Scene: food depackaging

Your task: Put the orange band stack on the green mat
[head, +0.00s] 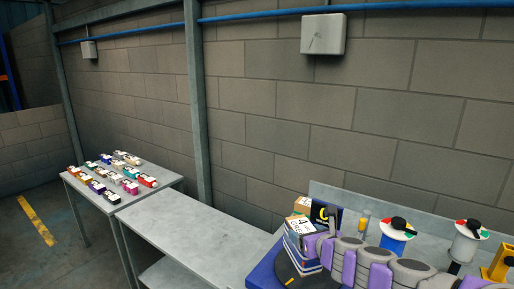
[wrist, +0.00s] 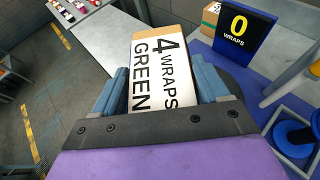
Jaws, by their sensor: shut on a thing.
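Brown cardboard shows at the box's far end. In the head view, a stack (head: 300,242) with white and blue-purple layers and a "4" on top stands at the front of my arm, partly hidden by it. I cannot make out an orange band on it. I see no green mat in either view.
A blue sign reading "0 WRAPS" (wrist: 237,27) stands to the right, beside another cardboard box (wrist: 211,13). A long grey bench (head: 195,230) is clear. A far table (head: 157,187) holds several small coloured packs. Blue spools (wrist: 293,135) stand at right.

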